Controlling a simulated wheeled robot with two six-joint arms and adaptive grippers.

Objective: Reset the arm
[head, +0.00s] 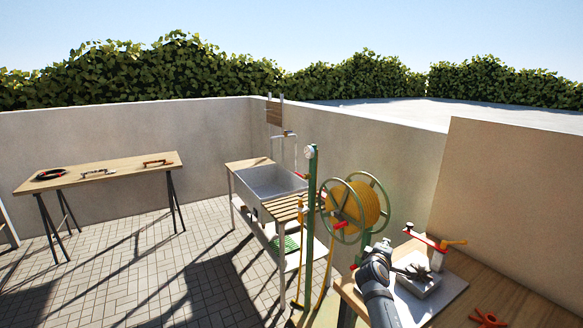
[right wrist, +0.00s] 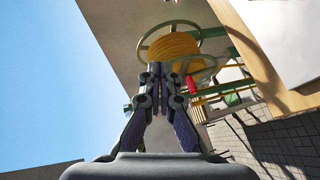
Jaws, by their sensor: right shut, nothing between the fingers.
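My right arm comes up from the bottom edge in the head view. My right gripper (head: 385,245) is raised beside the wooden table (head: 468,268) at the right, in front of the hose reel (head: 356,205). In the right wrist view the gripper (right wrist: 160,72) has its fingers together with nothing between them. The reel's yellow hose (right wrist: 172,48) shows beyond the fingertips, and I cannot tell how far off it is. My left gripper is in neither view. No potatoes show.
A metal device with a red and orange handle (head: 437,242) stands on a white board at the right table. A sink (head: 268,182) with a slatted shelf is beyond the reel. A table with tools (head: 115,168) stands at the left. Paved floor between is clear.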

